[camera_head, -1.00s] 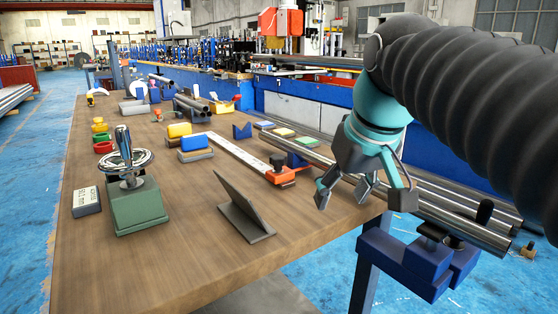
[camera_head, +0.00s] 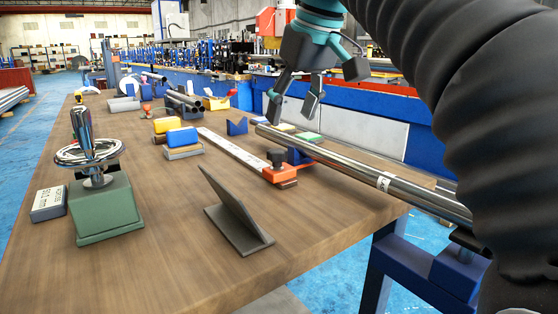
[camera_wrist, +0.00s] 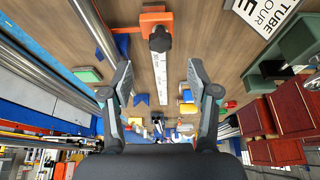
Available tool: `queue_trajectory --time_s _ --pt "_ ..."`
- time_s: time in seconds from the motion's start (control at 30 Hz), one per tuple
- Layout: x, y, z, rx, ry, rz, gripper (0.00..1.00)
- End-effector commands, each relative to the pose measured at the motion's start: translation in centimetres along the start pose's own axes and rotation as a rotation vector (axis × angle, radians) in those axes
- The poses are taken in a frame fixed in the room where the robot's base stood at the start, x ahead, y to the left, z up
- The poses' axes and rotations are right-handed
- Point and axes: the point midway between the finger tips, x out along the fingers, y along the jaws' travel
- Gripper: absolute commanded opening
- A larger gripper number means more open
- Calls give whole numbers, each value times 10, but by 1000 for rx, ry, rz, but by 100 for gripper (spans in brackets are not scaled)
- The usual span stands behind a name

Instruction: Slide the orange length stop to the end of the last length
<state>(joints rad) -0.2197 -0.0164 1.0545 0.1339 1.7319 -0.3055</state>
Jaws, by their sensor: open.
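The orange length stop (camera_head: 281,172) with its black knob sits across the near end of a long white scale (camera_head: 233,149) on the wooden table. In the wrist view the stop (camera_wrist: 156,20) is near the top centre, with the scale (camera_wrist: 160,72) running down from it. My gripper (camera_head: 294,104) is above the table, beyond and above the stop in the head view, with empty fingers spread apart. Both fingers show in the wrist view (camera_wrist: 158,85), one on each side of the scale. Nothing touches the stop. The scale's markings are too small to read.
A shiny tube (camera_head: 358,172) lies along the table's right edge on blue supports. A dark angled plate (camera_head: 236,212) stands in front of the stop. A green block with a metal spindle (camera_head: 104,207) is at left. Yellow and blue blocks (camera_head: 176,137) sit left of the scale.

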Motion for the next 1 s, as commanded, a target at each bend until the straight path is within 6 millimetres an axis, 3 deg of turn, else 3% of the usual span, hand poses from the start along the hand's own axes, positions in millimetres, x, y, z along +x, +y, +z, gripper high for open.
queue_trajectory --time_s 0.03,0.2,0.5,0.97,1.0 --pt "14 0 2 -1 -2 -1 60" --pt "46 -1 2 -2 -2 -1 60" --pt "88 -1 1 -2 -1 -1 60" --pt "99 -1 0 -2 1 0 60" --pt "99 -1 0 -2 1 0 55"
